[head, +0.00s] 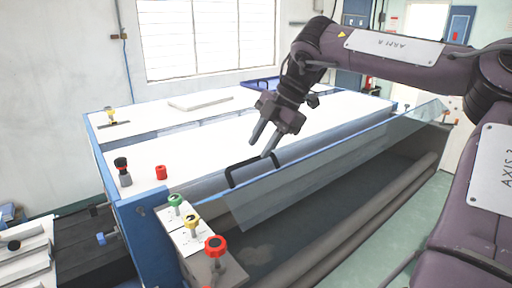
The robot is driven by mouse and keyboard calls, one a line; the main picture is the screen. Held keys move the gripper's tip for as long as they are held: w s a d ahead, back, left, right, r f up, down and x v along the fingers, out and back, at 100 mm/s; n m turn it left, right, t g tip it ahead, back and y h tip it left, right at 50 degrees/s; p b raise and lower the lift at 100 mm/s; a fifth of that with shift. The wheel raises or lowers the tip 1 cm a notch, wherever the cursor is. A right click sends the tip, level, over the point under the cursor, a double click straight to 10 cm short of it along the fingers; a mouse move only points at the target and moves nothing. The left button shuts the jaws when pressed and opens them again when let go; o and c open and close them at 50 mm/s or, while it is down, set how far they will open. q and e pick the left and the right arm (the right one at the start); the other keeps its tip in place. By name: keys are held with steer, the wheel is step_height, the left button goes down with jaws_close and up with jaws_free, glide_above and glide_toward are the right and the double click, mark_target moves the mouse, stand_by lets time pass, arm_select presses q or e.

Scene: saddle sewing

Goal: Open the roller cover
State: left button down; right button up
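The roller cover (310,184) is a clear, bluish panel along the front of the blue-and-white machine. It slants out over the dark rollers. A black bar handle (231,172) sits on its upper edge near the left end. My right gripper (261,149) is just above the handle, with its two fingers apart and nothing visible between them. One fingertip is close to the handle's right end; I cannot tell whether it touches. My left gripper is out of view.
Green, yellow and red knobs (215,247) stand on the machine's front left corner. A red knob (161,172) and a black-and-red one (123,171) stand on the white top (180,145). A long grey roller (365,222) lies below the cover. A window is behind.

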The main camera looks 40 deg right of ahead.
mark_target(252, 159)
steer(key=w+f, duration=0.1)
steer(key=f, duration=0.1)
steer(key=w+f+p, duration=0.1)
steer(key=f, duration=0.1)
steer(key=shift+w+d, duration=0.35)
steer(key=shift+s+a+r, duration=0.3)
steer(key=shift+s+a, duration=0.2)
steer(key=shift+a, duration=0.05)
steer(key=shift+c, duration=0.2)
steer(key=shift+w+d+f, duration=0.1)
steer(key=shift+w+d, duration=0.05)
jaws_close()
